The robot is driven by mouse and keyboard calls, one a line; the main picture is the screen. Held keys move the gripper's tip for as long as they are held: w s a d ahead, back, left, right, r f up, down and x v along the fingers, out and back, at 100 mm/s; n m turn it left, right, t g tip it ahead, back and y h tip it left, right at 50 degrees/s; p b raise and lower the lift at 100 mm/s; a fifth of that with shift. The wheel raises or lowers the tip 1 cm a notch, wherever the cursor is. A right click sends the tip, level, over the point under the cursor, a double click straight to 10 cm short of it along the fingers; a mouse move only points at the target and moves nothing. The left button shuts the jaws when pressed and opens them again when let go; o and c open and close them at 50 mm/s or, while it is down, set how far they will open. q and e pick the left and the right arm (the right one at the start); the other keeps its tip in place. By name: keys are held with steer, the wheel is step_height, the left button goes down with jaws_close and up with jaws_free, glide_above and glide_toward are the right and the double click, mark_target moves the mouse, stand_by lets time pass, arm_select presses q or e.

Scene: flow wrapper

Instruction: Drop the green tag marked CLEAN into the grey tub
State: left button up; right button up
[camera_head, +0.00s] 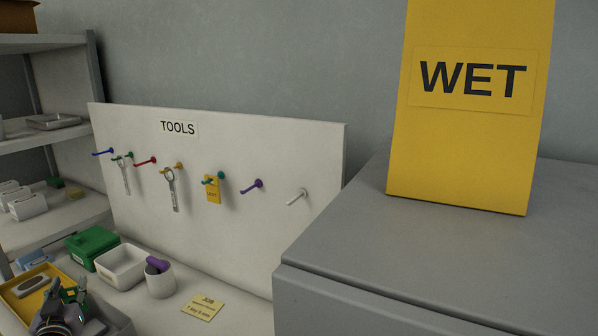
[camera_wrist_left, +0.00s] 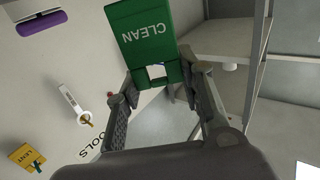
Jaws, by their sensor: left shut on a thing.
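The green tag marked CLEAN (camera_wrist_left: 148,36) is between the fingertips of my left gripper (camera_wrist_left: 160,86) in the left wrist view. A small hole shows near its gripped end, and the tag extends past the fingers. In the head view my left gripper (camera_head: 66,302) is low at the left edge, with a bit of green at its fingers. A grey wall (camera_head: 118,322), apparently of the grey tub, shows just right of and below it. The tub's inside is mostly hidden by my gripper and the frame edge. My right gripper is not in view.
Near the gripper stand a yellow tray (camera_head: 22,292), a green box (camera_head: 82,248), a white bin (camera_head: 122,273) and a white cup (camera_head: 161,286) holding something purple. A pegboard (camera_head: 250,225) stands behind. Shelves (camera_head: 60,140) are left; a grey cabinet (camera_head: 440,250) is right.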

arm_select(q)
step_height(320, 180, down, 5)
steer(key=b, duration=0.4)
steer(key=shift+r, duration=0.1)
steer(key=o, duration=1.2)
steer(key=v, duration=1.2)
